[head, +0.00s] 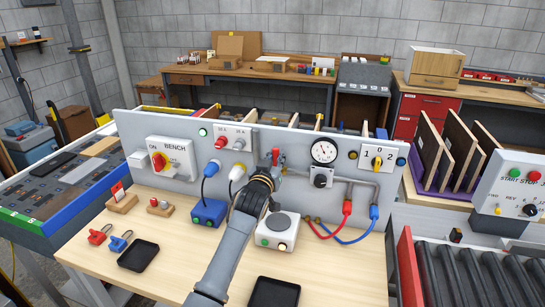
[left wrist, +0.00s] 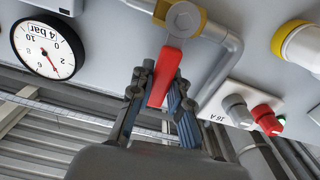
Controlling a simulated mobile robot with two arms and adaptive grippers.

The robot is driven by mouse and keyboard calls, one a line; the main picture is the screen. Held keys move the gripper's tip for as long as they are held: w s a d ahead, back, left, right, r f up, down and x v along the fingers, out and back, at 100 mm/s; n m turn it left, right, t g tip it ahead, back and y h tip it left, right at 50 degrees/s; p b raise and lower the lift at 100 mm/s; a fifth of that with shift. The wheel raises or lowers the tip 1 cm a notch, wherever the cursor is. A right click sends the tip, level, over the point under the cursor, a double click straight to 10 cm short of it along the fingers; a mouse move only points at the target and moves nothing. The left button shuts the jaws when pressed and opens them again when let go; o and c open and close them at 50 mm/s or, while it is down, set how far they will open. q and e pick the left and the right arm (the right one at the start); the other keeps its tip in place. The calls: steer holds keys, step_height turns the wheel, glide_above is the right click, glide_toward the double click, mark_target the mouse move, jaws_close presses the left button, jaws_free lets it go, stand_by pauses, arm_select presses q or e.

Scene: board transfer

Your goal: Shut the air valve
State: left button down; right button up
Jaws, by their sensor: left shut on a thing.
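The air valve has a red lever (head: 276,156) on the grey panel, left of the round pressure gauge (head: 324,151). In the left wrist view, which is upside down, the lever (left wrist: 165,76) hangs from a grey pivot (left wrist: 184,19) with yellow behind it, beside a grey pipe (left wrist: 229,50). It stands roughly upright on the panel, a little tilted. My left gripper (head: 270,168) is at the lever, with its fingertips (left wrist: 161,86) shut on it from both sides. The gripper hides the lower valve in the head view. My right gripper is not in view.
Left of the valve are a bench switch box (head: 173,160) and plugs with cables. Right are red and blue hoses (head: 347,207) and a rotary selector (head: 377,159). A blue box (head: 208,212), a white box (head: 279,231) and black trays (head: 138,255) stand on the wooden bench.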

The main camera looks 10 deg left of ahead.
arm_select(q)
steer(key=shift+d+f+m, duration=0.15)
steer(key=shift+d+m, duration=0.1)
steer(key=shift+m, duration=0.15)
steer(key=c, duration=1.2)
jaws_free()
steer(key=s, duration=1.2)
steer(key=shift+a, duration=0.2)
